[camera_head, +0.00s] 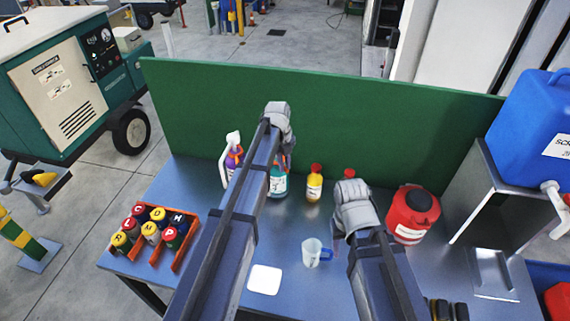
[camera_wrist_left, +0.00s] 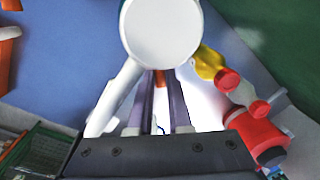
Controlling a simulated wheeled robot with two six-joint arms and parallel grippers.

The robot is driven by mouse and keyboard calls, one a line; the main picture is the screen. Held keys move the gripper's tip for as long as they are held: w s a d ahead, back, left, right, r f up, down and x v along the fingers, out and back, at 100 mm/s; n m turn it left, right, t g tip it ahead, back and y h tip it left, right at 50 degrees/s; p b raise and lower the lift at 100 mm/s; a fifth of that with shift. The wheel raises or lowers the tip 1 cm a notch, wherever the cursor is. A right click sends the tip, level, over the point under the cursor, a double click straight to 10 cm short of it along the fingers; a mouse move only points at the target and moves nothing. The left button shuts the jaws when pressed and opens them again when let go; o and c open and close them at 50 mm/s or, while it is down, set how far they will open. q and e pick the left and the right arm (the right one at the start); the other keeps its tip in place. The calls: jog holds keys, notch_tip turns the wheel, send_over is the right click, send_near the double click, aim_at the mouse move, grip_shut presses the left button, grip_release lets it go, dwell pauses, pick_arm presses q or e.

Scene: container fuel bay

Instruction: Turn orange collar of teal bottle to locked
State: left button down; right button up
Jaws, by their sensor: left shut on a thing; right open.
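The teal bottle (camera_head: 278,186) stands upright on the blue-grey table, in front of the green panel. My left arm covers part of it. My left gripper (camera_head: 283,160) is at the top of this bottle, and only a little orange-red shows there. In the left wrist view my two fingers (camera_wrist_left: 165,100) are close together with a bit of orange, apparently the collar (camera_wrist_left: 160,78), between their ends. The collar's setting cannot be read. My right gripper (camera_head: 338,240) is open above the table, right of the teal bottle, its fingers mostly hidden by its wrist.
A red jug (camera_head: 408,214) and blue drum (camera_head: 527,125) are further right. A clear cup (camera_head: 312,252), white pad (camera_head: 264,280) and orange crate of cans (camera_head: 187,253) are nearer.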

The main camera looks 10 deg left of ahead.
pick_arm(q)
jog(key=c, duration=0.8)
grip_release()
jog(key=shift+c, duration=0.2)
